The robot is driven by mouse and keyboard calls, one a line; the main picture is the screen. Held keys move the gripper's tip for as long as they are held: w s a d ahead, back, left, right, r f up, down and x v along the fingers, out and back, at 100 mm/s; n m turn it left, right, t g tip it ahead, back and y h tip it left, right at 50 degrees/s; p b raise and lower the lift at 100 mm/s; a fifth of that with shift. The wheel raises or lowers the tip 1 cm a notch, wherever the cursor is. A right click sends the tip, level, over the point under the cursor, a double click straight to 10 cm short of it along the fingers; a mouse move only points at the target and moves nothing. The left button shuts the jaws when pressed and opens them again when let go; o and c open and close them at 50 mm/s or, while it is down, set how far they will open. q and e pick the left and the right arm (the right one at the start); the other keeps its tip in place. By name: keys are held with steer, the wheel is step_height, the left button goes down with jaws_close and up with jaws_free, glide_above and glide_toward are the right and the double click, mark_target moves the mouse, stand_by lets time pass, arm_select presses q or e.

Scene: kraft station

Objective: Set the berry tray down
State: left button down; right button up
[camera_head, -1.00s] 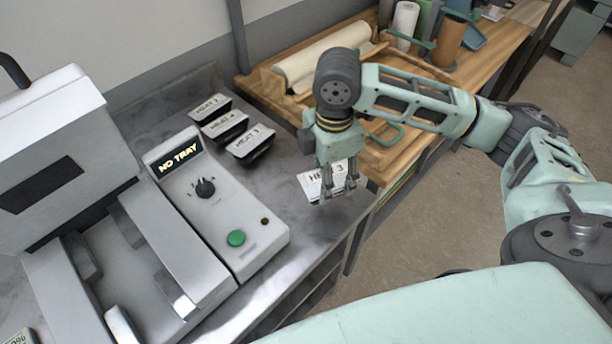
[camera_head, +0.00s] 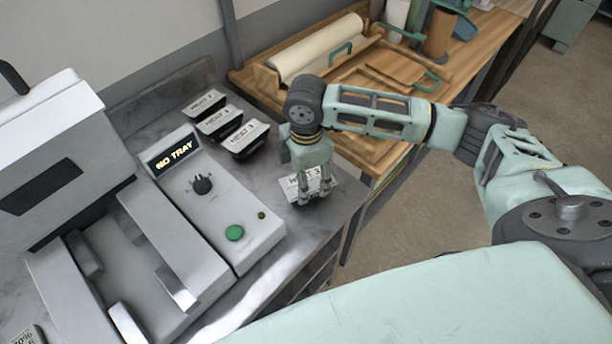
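A flat white label reading HEAT 3 (camera_head: 309,181) shows at my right gripper, over the right part of the steel counter; I take it as the top of the tray. My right gripper (camera_head: 308,196) points down with its fingers at the label, seemingly shut on the tray. The tray's body and contents are largely hidden, so I cannot see berries or tell whether it touches the counter. My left gripper is not in view.
Several dark trays with HEAT labels (camera_head: 246,136) stand in a row at the counter's back. A sealing machine (camera_head: 170,250) at left has a display reading NO TRAY (camera_head: 174,154), a knob and a green button (camera_head: 234,233). A wooden bench (camera_head: 400,75) adjoins behind. Bare counter (camera_head: 258,182) lies left of my gripper.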

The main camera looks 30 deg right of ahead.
steer(key=o, duration=1.3)
step_height(320, 180, up, 12)
steer(key=shift+r+b, duration=0.15)
steer(key=shift+b, duration=1.05)
